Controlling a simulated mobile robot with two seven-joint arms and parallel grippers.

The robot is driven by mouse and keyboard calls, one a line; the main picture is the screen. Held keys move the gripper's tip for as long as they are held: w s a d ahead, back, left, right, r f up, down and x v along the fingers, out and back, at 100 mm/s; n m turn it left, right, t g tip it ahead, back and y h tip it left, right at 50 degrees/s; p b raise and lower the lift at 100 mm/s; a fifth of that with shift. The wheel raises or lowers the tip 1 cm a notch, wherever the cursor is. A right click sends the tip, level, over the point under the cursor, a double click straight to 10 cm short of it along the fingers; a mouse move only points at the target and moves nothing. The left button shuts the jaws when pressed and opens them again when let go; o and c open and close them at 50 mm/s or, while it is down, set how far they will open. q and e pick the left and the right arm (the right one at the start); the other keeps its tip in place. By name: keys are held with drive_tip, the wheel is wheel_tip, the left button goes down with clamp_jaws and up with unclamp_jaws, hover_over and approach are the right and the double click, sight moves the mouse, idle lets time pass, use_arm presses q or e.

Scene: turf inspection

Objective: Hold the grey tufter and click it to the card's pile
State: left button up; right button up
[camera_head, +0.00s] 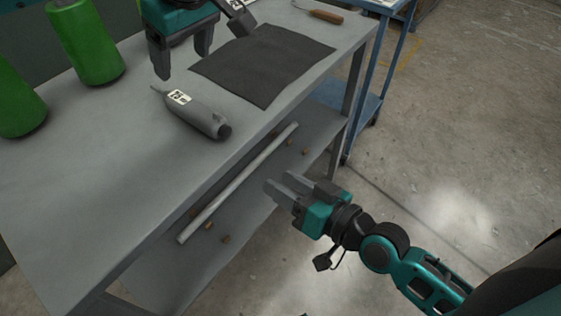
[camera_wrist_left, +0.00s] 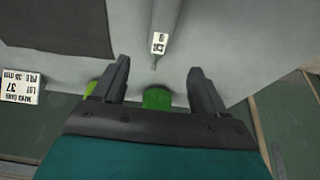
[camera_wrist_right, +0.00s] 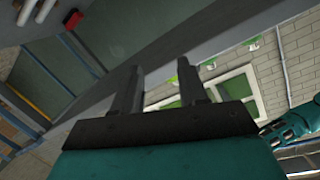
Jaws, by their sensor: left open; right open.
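The grey tufter (camera_head: 203,114) lies on the grey bench, with a white label and a dark end towards the bench's front edge. It also shows in the left wrist view (camera_wrist_left: 165,18), its thin tip pointing between my fingers. My left gripper (camera_head: 183,63) is open and empty, above the bench just behind the tufter. A white printed card (camera_wrist_left: 20,87) marked lot 37 and pile 36 mm shows in the left wrist view. A dark flat square (camera_head: 265,62) lies on the bench; I cannot tell whether it is the pile. My right gripper (camera_head: 281,183) is open and empty, off the bench's front edge.
Two green cylinders (camera_head: 86,42) stand at the bench's left. A wooden-handled tool (camera_head: 322,15) lies at the far end. A pale bar (camera_head: 240,180) and several small brown bits lie on the lower shelf. A blue trolley (camera_head: 368,105) stands beyond. The bench's near left is clear.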

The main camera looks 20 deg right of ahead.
sight(182, 98)
use_arm(q)
drive_tip(key=x, duration=1.3)
use_arm(e)
wheel_tip(182, 98, up, 6)
drive_tip(key=a+m+t+y, duration=0.1)
drive_tip(key=shift+m+y, duration=0.3)
drive_tip(key=shift+y, duration=0.1)
use_arm(q)
drive_tip(key=shift+c, duration=0.3)
use_arm(e)
drive_tip(key=shift+w+r, duration=0.1)
